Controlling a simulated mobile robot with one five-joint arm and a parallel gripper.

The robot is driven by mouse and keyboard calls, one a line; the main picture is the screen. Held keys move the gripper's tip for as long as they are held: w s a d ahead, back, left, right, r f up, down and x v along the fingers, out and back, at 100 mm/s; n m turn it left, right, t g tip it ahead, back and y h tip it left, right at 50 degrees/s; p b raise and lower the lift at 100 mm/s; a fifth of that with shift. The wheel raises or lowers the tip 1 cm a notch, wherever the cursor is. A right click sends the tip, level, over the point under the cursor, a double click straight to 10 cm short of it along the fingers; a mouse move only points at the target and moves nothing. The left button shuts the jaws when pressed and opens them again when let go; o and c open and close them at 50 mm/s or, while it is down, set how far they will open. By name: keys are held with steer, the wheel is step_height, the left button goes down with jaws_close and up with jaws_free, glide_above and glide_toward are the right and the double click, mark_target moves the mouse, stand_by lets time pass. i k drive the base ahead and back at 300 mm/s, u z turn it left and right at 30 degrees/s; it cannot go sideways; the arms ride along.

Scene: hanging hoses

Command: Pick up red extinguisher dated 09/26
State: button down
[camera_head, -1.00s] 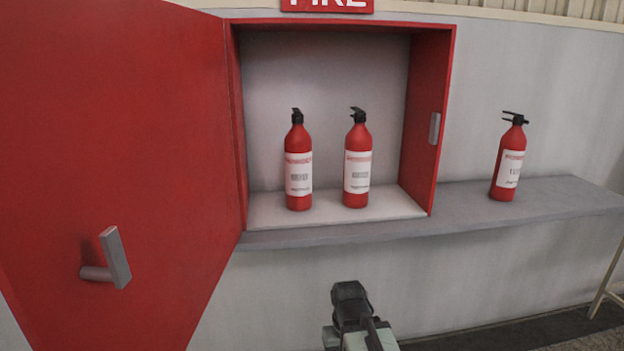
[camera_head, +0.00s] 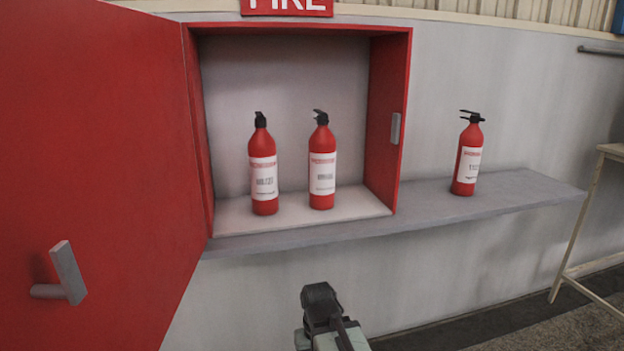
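Three red extinguishers with black tops and white labels stand upright. The left extinguisher (camera_head: 264,168) and the middle extinguisher (camera_head: 322,165) stand side by side, apart, inside the open red cabinet (camera_head: 391,125). The right extinguisher (camera_head: 467,155) stands outside it on the grey shelf (camera_head: 430,213). The label dates are too small to read, so I cannot tell which is 09/26. My gripper (camera_head: 320,298) is at the bottom centre, below and in front of the shelf, touching no extinguisher. Its fingers do not show clearly.
The red cabinet door (camera_head: 95,150) with a grey handle (camera_head: 62,275) is swung open and fills the left side. A red FIRE sign (camera_head: 287,6) is above the cabinet. A light-framed stand (camera_head: 578,225) is at the right. The shelf is bare around the right extinguisher.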

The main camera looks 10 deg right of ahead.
mark_target(322, 142)
steer(key=u, duration=3.05)
steer(key=k, duration=1.2)
steer(key=z, duration=0.85)
steer(key=i, duration=1)
steer(key=u, duration=0.1)
